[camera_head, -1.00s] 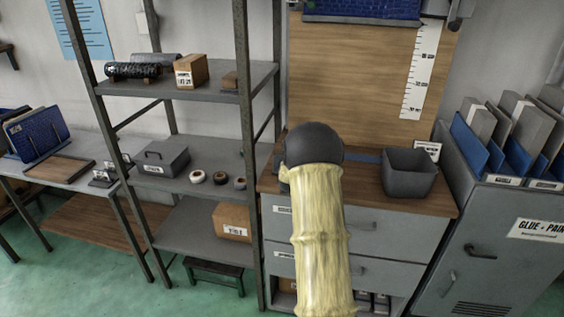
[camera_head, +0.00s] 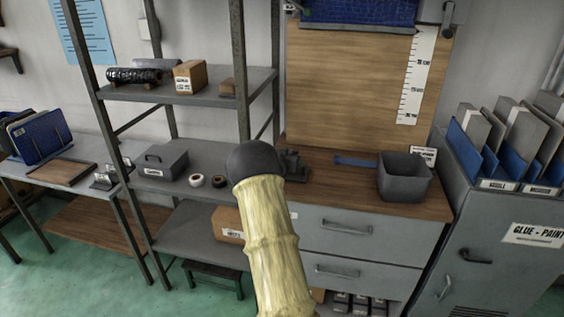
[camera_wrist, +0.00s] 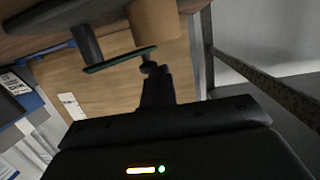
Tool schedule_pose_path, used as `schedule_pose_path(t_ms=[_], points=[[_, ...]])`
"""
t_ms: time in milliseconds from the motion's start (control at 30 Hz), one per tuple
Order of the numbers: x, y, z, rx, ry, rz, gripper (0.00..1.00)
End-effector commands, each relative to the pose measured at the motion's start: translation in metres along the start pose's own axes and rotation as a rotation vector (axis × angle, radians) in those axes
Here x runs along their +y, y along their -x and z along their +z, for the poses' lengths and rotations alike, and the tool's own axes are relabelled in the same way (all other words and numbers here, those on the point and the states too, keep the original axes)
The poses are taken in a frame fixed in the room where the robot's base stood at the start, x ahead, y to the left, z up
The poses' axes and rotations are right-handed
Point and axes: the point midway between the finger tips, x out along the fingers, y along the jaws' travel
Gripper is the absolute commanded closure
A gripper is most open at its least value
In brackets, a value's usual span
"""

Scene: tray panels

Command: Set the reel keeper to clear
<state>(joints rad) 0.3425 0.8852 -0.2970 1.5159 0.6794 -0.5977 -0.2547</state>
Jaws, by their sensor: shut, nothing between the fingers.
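In the wrist view, the shut, dark fingers of my gripper (camera_wrist: 150,68) point at a dark green-edged bar or disc (camera_wrist: 120,59). It sits near a dark cylinder (camera_wrist: 86,44) and a tan block-like or round part (camera_wrist: 155,24). I cannot tell which of these is the reel keeper, or how it is set. The fingertips look very close to the bar's right end; contact is unclear. In the head view, a dark fixture (camera_head: 293,164) stands at the counter's left end, partly hidden by my arm. My gripper is hidden there.
The wooden counter (camera_head: 335,190) holds a grey open bin (camera_head: 405,178) and a blue strip (camera_head: 356,161). A metal shelf post (camera_head: 241,75) rises left of the counter; the wrist view shows a post (camera_wrist: 262,75) at right. A wooden board (camera_head: 345,85) stands behind the counter.

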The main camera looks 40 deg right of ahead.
Motion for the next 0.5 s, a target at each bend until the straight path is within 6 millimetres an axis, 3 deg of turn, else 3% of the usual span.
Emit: schedule_pose_path(t_ms=[500], points=[[0.021,-0.029,-0.005,0.001,-0.002,0.016,1.0]])
